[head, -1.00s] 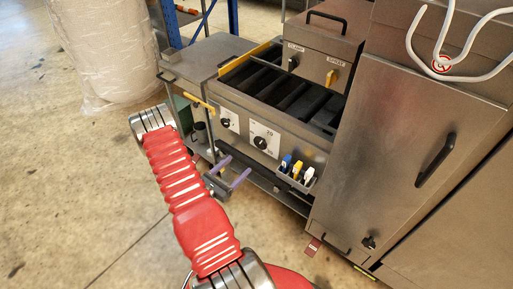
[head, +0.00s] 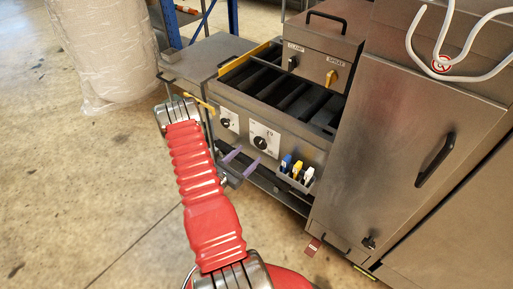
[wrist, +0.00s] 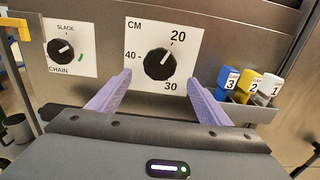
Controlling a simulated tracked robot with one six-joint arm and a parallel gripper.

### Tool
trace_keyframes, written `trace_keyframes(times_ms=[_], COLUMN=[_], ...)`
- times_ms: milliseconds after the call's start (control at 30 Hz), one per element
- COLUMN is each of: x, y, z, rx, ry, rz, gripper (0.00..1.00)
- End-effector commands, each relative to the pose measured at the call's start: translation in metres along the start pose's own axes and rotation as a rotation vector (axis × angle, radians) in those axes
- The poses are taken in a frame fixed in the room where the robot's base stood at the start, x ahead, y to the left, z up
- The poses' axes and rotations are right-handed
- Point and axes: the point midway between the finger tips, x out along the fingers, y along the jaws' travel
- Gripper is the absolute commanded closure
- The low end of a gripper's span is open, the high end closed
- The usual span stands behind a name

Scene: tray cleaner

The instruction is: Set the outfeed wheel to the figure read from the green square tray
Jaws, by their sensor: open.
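A black round dial (wrist: 159,64) sits on a white plate marked CM with 20, 30 and 40; its white mark points up and right, toward 20. It also shows on the machine front in the head view (head: 260,143). No label in view names it the outfeed wheel. My gripper (wrist: 160,84) has purple fingers, spread apart and empty, pointing at the dial, one on each side of its lower part in the picture. In the head view my gripper (head: 237,164) is below and left of the dial, apart from the panel. I cannot make out a green square tray.
A smaller chain slack knob (wrist: 61,49) is left of the dial. A yellow handle (head: 198,103) juts out left of the panel. A steel cabinet (head: 425,150) stands right; open floor lies left.

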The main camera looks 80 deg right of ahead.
Motion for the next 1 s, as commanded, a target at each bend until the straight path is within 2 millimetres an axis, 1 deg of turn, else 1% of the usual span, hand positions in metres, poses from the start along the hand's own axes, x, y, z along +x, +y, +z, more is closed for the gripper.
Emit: trace_keyframes(times_ms=[33, 200, 300, 433, 600, 833, 1000], x=[0.009, 0.035, 0.049, 0.061, 0.068, 0.068, 0.068], y=[-0.001, -0.001, -0.001, -0.001, 0.0, 0.0, 0.0], z=[0.0, 0.0, 0.0, 0.0, 0.0, 0.0, 0.0], rx=[0.001, 0.001, 0.001, 0.0, 0.0, 0.0, 0.0], ry=[-0.001, 0.0, -0.001, 0.0, 0.001, 0.0, 0.0], rz=[-0.004, -0.004, -0.003, -0.001, 0.0, 0.0, 0.0], gripper=[0.28, 0.28, 0.28, 0.28, 0.28, 0.28, 0.4])
